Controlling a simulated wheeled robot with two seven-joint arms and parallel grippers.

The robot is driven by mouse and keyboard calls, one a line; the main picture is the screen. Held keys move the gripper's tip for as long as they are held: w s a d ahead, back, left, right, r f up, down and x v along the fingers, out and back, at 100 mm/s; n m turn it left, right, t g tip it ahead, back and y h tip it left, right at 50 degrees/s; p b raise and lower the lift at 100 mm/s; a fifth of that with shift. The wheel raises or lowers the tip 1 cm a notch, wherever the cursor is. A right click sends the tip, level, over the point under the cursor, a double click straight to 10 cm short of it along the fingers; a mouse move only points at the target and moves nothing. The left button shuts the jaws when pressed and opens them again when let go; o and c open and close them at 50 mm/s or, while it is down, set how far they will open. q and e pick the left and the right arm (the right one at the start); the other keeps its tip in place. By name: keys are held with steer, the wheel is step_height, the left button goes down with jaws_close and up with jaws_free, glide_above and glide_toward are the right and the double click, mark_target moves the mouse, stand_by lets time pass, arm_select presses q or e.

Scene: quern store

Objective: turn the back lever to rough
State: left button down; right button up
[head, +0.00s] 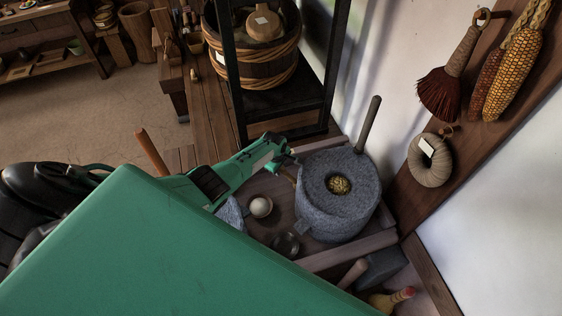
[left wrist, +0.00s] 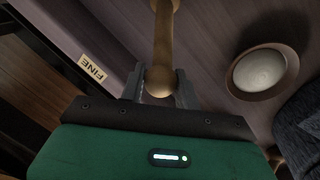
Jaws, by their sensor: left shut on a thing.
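My left gripper (head: 292,158) is at the back edge of the quern's wooden bed, left of the round grey stone quern (head: 322,216). In the left wrist view its jaws (left wrist: 160,88) are shut on the round-ended wooden lever (left wrist: 163,42), with the knob between the fingers. A small FINE label (left wrist: 94,67) lies on the wood left of the lever. No label for rough shows in either view. In the head view the lever is mostly hidden by the gripper. My right gripper is not in view.
A black frame (head: 236,90) with a wooden tub (head: 255,68) stands behind. The wall is on the right.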

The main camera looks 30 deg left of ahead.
arm_select(q)
steer(key=shift+s+d+f+n, duration=0.1)
steer(key=shift+s+n, duration=0.1)
steer(key=shift+n, duration=0.1)
steer(key=c, duration=1)
jaws_free()
steer(key=shift+c, duration=0.2)
steer(key=shift+r, duration=0.2)
steer(key=shift+r+p, duration=0.25)
steer(key=shift+p, duration=0.15)
step_height(320, 180, up, 13)
steer(key=s+p, duration=0.2)
steer(key=shift+s+p, duration=0.3)
steer(key=shift+p, duration=0.1)
steer(key=shift+f, duration=0.15)
